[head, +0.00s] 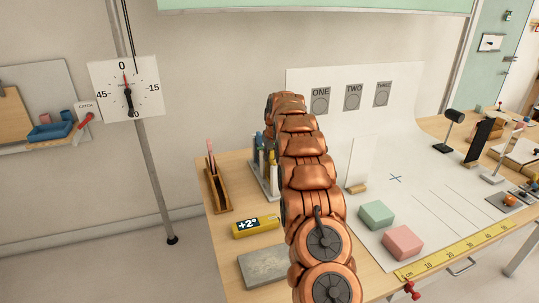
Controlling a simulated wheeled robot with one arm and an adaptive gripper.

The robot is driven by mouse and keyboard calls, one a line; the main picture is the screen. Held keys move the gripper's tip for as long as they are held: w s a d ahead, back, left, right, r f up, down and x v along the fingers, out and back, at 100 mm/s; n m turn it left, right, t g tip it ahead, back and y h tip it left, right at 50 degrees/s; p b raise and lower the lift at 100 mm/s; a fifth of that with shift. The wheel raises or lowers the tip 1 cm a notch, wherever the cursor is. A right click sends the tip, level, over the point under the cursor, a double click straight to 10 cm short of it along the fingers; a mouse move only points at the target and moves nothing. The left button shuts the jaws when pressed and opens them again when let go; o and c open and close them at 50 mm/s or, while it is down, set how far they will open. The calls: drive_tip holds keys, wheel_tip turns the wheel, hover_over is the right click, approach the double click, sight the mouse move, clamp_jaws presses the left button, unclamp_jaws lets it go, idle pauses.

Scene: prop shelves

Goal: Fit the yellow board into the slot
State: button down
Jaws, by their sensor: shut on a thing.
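My copper arm reaches away over the table and hides its own end, so my gripper and anything in it are out of sight. A grey rack (265,183) with several upright pieces, blue and pale, stands just left of the arm. The arm covers the rack's right side. I cannot make out the yellow board or the slot for certain. A yellow block marked "+2°" (255,227) lies on the table in front of the rack.
A wooden holder (216,188) stands at the table's left end. A grey slab (265,267) lies near the front. Green (376,215) and pink (403,242) blocks and a yellow ruler (455,250) lie to the right. A white upright panel (360,160) stands behind the green block.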

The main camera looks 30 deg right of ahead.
drive_tip(key=c, duration=1)
unclamp_jaws()
drive_tip(key=shift+c, duration=0.2)
drive_tip(key=v, duration=1.2)
drive_tip(key=shift+a, duration=0.15)
